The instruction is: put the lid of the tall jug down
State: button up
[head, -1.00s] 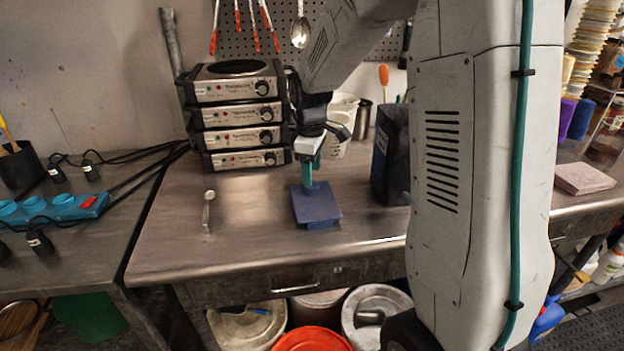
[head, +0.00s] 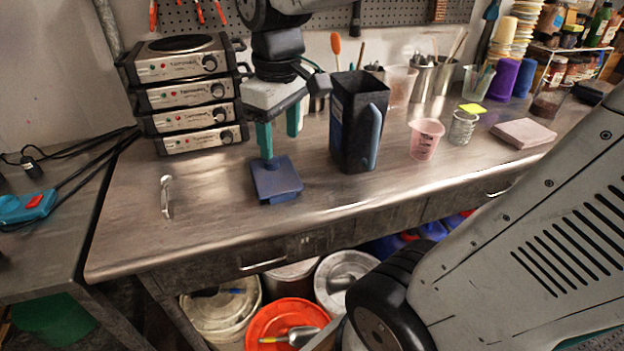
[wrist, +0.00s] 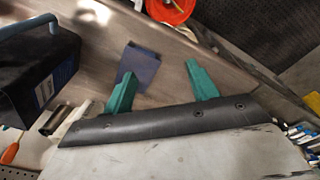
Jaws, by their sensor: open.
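The dark blue square lid (head: 277,180) lies on the metal table, with its front edge towards the table's front. The tall jug (head: 352,125) is dark and open-topped, with a grey-blue handle, and stands upright to the right of the lid. My gripper (head: 280,142) is open and empty, its two green fingers spread apart, just behind and above the lid in the head view. In the wrist view the lid (wrist: 139,65) shows beyond my gripper (wrist: 163,82), near the left finger, and the jug (wrist: 38,70) is at the left.
Stacked hotplates (head: 190,90) stand at the back left, and a metal spoon-like tool (head: 166,196) lies left of the lid. The table's front edge is close.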

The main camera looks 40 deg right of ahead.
jog(key=s+a+f+m, duration=0.2)
jog(key=s+a+m, duration=0.1)
jog(key=s, duration=0.9)
jog(key=shift+f, duration=0.15)
jog(key=shift+c, duration=0.4)
